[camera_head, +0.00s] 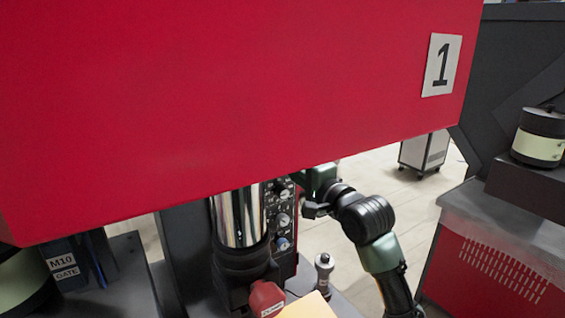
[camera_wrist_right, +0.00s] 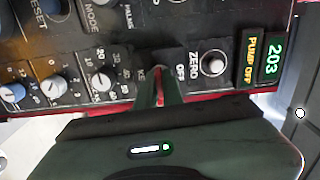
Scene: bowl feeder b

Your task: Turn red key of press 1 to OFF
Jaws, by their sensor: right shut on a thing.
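Press 1 is the large red body (camera_head: 250,100) with a white "1" plate (camera_head: 441,64). Its dark control panel (camera_head: 283,218) shows below the red body, and my right arm reaches in to it from the right. In the right wrist view my right gripper (camera_wrist_right: 159,80) has its narrow fingers together at the panel (camera_wrist_right: 124,48), shut on the red key (camera_wrist_right: 160,99). The key is almost wholly hidden between the fingers; only a little red shows. An "OFF" label is just right of the fingers. The key's angle cannot be told. My left gripper is not in view.
Several knobs, one of them grey (camera_wrist_right: 102,79), sit left of the fingers. A ZERO button (camera_wrist_right: 213,62) and a "PUMP OFF" display (camera_wrist_right: 251,60) are to the right. A polished cylinder (camera_head: 239,216) stands close left of the panel. A red perforated cabinet (camera_head: 480,265) is at right.

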